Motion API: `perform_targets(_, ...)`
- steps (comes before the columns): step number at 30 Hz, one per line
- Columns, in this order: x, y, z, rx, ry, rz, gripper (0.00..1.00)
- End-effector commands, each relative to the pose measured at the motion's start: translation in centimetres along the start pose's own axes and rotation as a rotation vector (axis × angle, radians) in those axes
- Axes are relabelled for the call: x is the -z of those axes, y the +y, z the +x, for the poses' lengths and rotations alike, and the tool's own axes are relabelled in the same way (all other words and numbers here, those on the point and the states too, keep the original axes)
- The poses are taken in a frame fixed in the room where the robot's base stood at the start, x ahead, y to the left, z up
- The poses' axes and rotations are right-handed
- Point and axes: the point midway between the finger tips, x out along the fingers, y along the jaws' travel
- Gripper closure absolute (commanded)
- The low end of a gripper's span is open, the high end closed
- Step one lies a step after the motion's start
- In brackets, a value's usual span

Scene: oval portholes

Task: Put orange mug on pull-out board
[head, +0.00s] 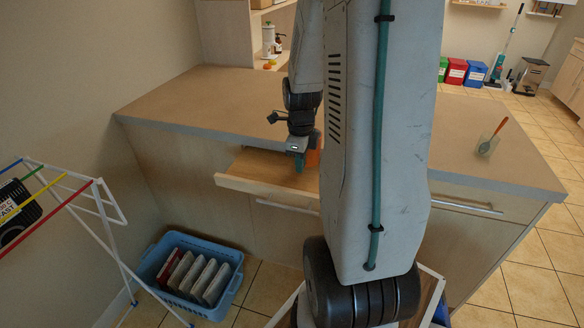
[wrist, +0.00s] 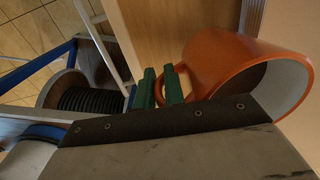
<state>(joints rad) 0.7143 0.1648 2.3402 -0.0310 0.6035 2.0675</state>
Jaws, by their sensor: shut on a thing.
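The orange mug (wrist: 212,62) lies on the right of the wrist view, its pale inside facing right and toward the camera. My gripper (wrist: 160,84) has its green fingers shut at the mug's handle. In the head view, my gripper (head: 300,162) is over the pull-out board (head: 252,174), and a bit of the orange mug (head: 313,158) shows between the gripper and my arm. The board sticks out from the counter front. My arm hides its right part. I cannot tell whether the mug touches the board.
The counter top (head: 200,98) behind the board is mostly bare. A small holder with an orange-handled tool (head: 489,142) stands on its right. A blue basket (head: 190,275) with several flat items is on the floor below left. A drying rack (head: 75,205) stands at the left.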

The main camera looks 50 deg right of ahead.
Motion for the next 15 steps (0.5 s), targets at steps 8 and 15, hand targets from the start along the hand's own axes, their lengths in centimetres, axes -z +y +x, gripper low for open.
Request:
perform_targets(8,-0.7,0.0,3.4,-0.001,0.000,-0.004,1.00)
perform_targets(15,-0.8,0.1,3.6,0.002,-0.001,-0.006,1.00)
